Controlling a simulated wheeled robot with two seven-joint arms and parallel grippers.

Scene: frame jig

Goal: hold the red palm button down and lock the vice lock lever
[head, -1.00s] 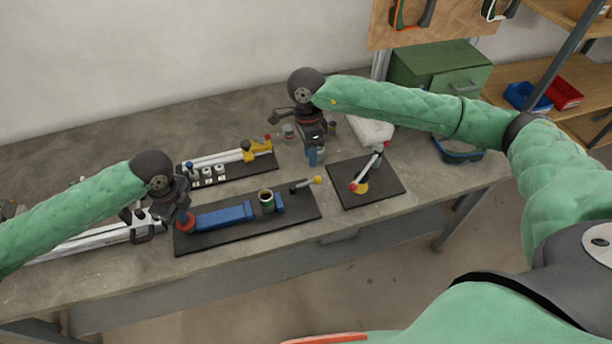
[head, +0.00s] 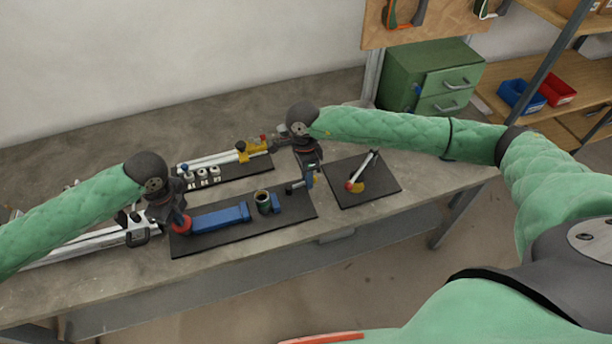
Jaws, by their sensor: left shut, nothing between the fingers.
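The red palm button (head: 181,223) stands at the left end of a black board (head: 220,235). My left gripper (head: 181,213) is shut and empty, its tips down on the button or just over it; how far the button is pressed I cannot tell. The blue vice (head: 220,217) lies along the board, with a dark green cylinder (head: 263,202) by its right jaw. The lock lever (head: 294,187) is right of that, low and pointing right. My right gripper (head: 309,182) is at the lever's outer end and hides its yellow knob. Its finger opening is not clear.
A second black board (head: 375,188) at the right carries a lever with a red knob (head: 349,186) and a yellow base. Behind the vice is a white rail fixture (head: 212,161) with yellow parts. A green drawer cabinet (head: 425,75) stands at the back right.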

